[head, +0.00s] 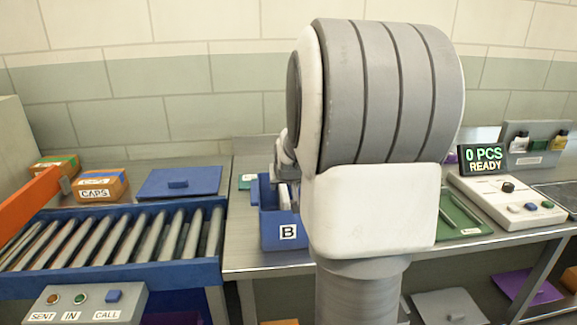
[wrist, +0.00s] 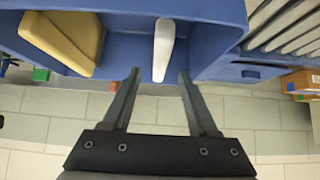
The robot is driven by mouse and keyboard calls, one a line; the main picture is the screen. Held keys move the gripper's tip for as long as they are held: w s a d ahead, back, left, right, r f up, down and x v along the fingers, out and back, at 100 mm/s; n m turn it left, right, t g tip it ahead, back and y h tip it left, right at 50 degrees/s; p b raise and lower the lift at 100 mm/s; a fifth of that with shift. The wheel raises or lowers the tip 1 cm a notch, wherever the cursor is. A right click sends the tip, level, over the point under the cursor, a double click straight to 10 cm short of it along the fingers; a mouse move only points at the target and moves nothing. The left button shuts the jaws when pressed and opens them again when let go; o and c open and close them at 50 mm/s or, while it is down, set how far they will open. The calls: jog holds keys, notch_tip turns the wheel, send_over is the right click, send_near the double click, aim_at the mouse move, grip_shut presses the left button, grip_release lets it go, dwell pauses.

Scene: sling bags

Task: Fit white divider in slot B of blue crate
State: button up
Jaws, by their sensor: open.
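The blue crate (head: 284,231) stands on the metal bench with a "B" label on its front, partly hidden behind my arm. In the wrist view the crate (wrist: 205,57) fills the top of the picture. The white divider (wrist: 163,48) is inside it as a narrow upright-looking strip, apart from the yellow piece (wrist: 62,40) in the crate's left part. I cannot tell whether the divider is fully seated. My gripper (wrist: 158,77) is open, its fingers on either side of the divider's near end with gaps at both sides. My arm hides most of the gripper in the head view.
A roller conveyor (head: 120,238) and a blue lid-like panel (head: 179,182) are at left, with a "CAPS" box (head: 101,186). At right are a green tray (head: 462,217), a control box (head: 507,202) and a display reading "0 PCS READY" (head: 483,158).

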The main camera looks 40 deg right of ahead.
jog(key=p+v, duration=0.4)
jog(key=v, duration=0.8)
